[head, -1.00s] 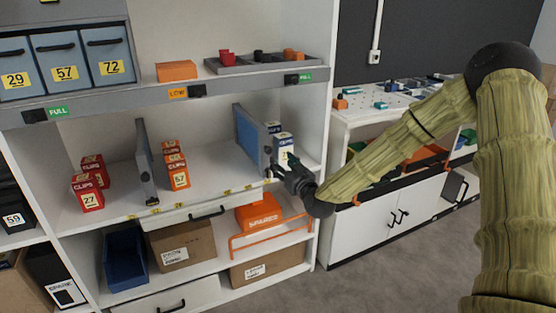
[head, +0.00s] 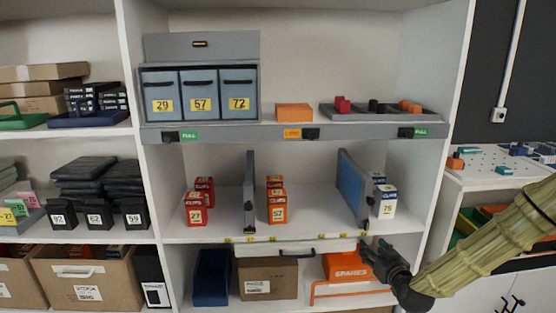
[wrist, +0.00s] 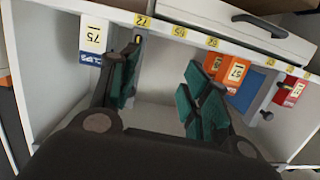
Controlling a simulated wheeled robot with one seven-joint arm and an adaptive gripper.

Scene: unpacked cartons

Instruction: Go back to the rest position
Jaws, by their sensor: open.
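My gripper (head: 380,252) is open and empty, in front of the shelf edge at the lower right of the middle cabinet in the head view. In the wrist view my gripper's (wrist: 158,85) green-padded fingers stand apart with nothing between them. The wrist view looks at the shelf upside down, with a white box marked 75 (wrist: 93,38) beside the left finger and an orange box marked 57 (wrist: 232,72) beyond the right finger. The same white box (head: 387,201) and orange box (head: 277,206) stand on the middle shelf in the head view.
Two dividers stand upright on the shelf, a grey one (head: 249,192) and a blue-faced one (head: 352,190). Red boxes (head: 195,209) stand at left. A pegboard table (head: 505,170) is at right.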

